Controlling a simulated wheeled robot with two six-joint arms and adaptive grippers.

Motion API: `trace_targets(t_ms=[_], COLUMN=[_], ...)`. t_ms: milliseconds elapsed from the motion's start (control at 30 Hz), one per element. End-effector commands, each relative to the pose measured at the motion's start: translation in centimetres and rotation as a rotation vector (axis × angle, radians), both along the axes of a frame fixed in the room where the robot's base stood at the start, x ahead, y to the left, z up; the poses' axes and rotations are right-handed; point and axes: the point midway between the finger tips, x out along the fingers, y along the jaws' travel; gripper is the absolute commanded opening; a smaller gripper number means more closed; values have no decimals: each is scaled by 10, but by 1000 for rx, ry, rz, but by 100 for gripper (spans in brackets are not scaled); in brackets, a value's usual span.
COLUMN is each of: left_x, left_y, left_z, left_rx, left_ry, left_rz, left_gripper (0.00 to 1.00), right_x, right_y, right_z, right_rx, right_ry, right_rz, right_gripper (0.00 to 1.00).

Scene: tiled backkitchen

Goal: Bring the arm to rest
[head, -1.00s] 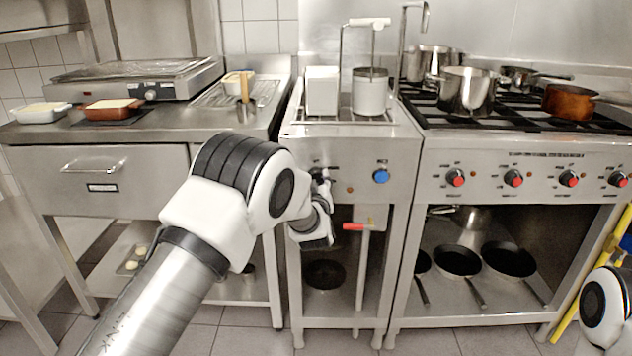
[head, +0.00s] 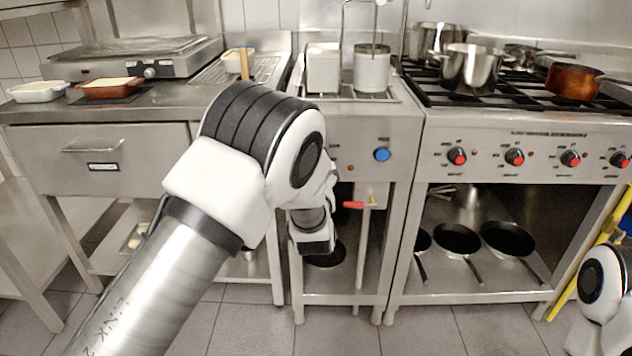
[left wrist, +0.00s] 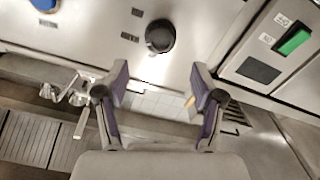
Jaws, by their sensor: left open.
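My left arm reaches in from the lower left of the head view, in front of the narrow fryer unit (head: 375,125). Its gripper is hidden behind my own arm there. In the left wrist view my left gripper (left wrist: 160,95) is open, with nothing between its two fingers. A steel front panel (left wrist: 100,25) with a round black knob (left wrist: 160,36) shows beyond the fingertips. Part of my right arm shows at the lower right edge of the head view; its gripper is out of the picture.
A blue knob (head: 382,154) and a red-handled valve (head: 354,205) are right of my left arm. The stove (head: 520,150) with pots stands further right. A drawer counter (head: 60,160) stands left. Yellow bars (head: 609,230) are near my right arm. The floor (head: 345,334) in front is clear.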

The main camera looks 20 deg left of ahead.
Motion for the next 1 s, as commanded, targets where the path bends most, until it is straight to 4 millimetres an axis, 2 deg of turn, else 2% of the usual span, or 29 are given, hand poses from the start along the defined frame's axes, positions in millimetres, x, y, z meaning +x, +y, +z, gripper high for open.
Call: trace_targets(t_ms=[100, 200, 533, 633, 667, 767, 867, 900, 967, 1000], left_x=[-25, -38, -42, -44, -45, -61, -99, -120, -154, -180], left_y=[-8, -11, -12, -9, -6, 17, 43, 51, 61, 66], left_z=[0, 0, 0, -17, -28, -84, -159, -189, -231, -257], left_rx=[4, 3, 0, -3, -8, -29, -41, -43, -43, -45], left_ry=[0, 1, -1, 26, 43, 145, 319, 402, 536, 628], left_rz=[-2, -1, 1, 5, 11, 50, 74, 74, 65, 55], left_gripper=[68, 68, 68, 68, 68, 68, 68, 68, 68, 68], right_x=[0, 0, 0, 0, 0, 0, 0, 0, 0, 0], right_y=[0, 0, 0, 0, 0, 0, 0, 0, 0, 0], right_z=[0, 0, 0, 0, 0, 0, 0, 0, 0, 0], right_rx=[0, 0, 0, 0, 0, 0, 0, 0, 0, 0], right_ry=[0, 0, 0, 0, 0, 0, 0, 0, 0, 0], right_rz=[0, 0, 0, 0, 0, 0, 0, 0, 0, 0], right_gripper=[68, 68, 68, 68, 68, 68, 68, 68, 68, 68])
